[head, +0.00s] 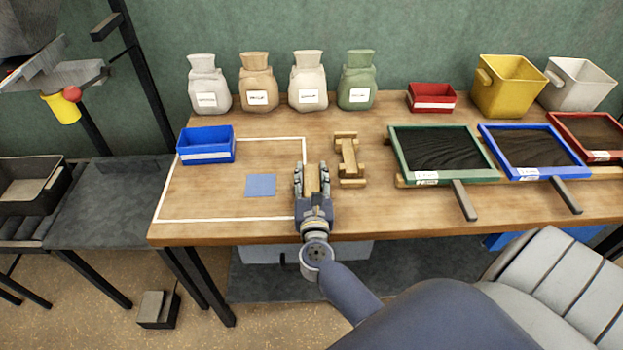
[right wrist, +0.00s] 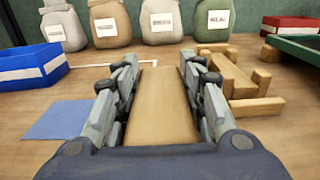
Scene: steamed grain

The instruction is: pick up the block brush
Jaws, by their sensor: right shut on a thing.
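The block brush is a plain tan wooden block (head: 311,177) between the fingers of my right gripper (head: 312,172) near the table's front. In the right wrist view the block (right wrist: 160,105) lies lengthwise between the two finger pads of the gripper (right wrist: 160,90), which is shut on it. Any bristles on its underside are hidden. I cannot tell whether the block touches the table. My left gripper is not in view.
A wooden stand (head: 349,160) is close on the right. A blue square (head: 260,185) and blue bin (head: 206,146) lie left. Several sacks (head: 308,82) stand behind. Framed trays (head: 443,177), a red bin (head: 432,98) and a yellow bucket (head: 507,87) are right.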

